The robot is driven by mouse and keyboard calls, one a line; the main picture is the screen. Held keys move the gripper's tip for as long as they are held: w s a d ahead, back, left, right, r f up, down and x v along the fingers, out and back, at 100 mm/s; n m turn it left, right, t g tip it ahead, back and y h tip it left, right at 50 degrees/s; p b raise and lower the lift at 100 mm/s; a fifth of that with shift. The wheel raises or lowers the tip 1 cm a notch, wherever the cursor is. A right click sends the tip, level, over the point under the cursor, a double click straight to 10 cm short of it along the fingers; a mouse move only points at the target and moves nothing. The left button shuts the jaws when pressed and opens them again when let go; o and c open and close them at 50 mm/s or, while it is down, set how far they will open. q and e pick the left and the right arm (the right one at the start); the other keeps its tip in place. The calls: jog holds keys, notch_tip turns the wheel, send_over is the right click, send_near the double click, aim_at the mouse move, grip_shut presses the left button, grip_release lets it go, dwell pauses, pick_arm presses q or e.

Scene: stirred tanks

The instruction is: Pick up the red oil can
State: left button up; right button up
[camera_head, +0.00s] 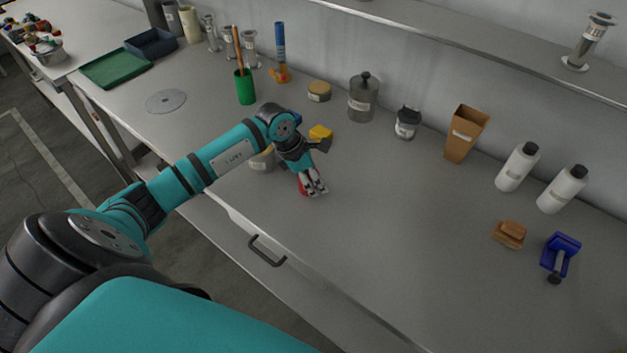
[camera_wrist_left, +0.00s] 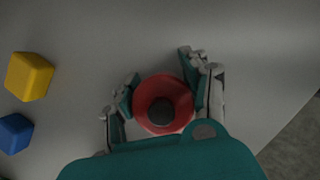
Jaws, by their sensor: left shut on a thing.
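The red oil can (camera_wrist_left: 145,104) shows in the left wrist view as a round red top with a dark centre. It sits between the two fingers of my left gripper (camera_wrist_left: 160,98), which touch it from both sides. In the head view my left gripper (camera_head: 312,184) points down near the front edge of the bench, and only a small red part of the can (camera_head: 302,186) shows beside the fingers. The rest of the can is hidden by the gripper. I cannot tell whether it is on the bench top or slightly above it. My right gripper is not in view.
A yellow block (camera_head: 321,132) and a blue block (camera_wrist_left: 14,132) lie near the gripper. A grey tin (camera_head: 262,161) is beside my wrist. A grey jar (camera_head: 363,98) and white bottles (camera_head: 517,167) stand farther back.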

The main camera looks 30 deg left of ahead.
pick_arm(q)
jog(key=shift+r, duration=0.4)
notch_tip(320, 180, up, 2)
jog(key=shift+b, duration=0.8)
jog(key=s+b, duration=0.1)
jog(key=s, duration=0.3)
jog(key=s+b, duration=0.2)
jog(key=s, duration=0.3)
jog(key=s+a+r+b, duration=0.1)
jog(key=s, duration=0.4)
jog(key=shift+b, duration=0.4)
jog(key=shift+s+d+r+p, duration=0.1)
jog(key=shift+s+r+p, duration=0.15)
jog(key=shift+p, duration=0.25)
jog(key=shift+s+r+p, duration=0.1)
jog(key=shift+s+p, duration=0.25)
jog(key=shift+s, duration=0.4)
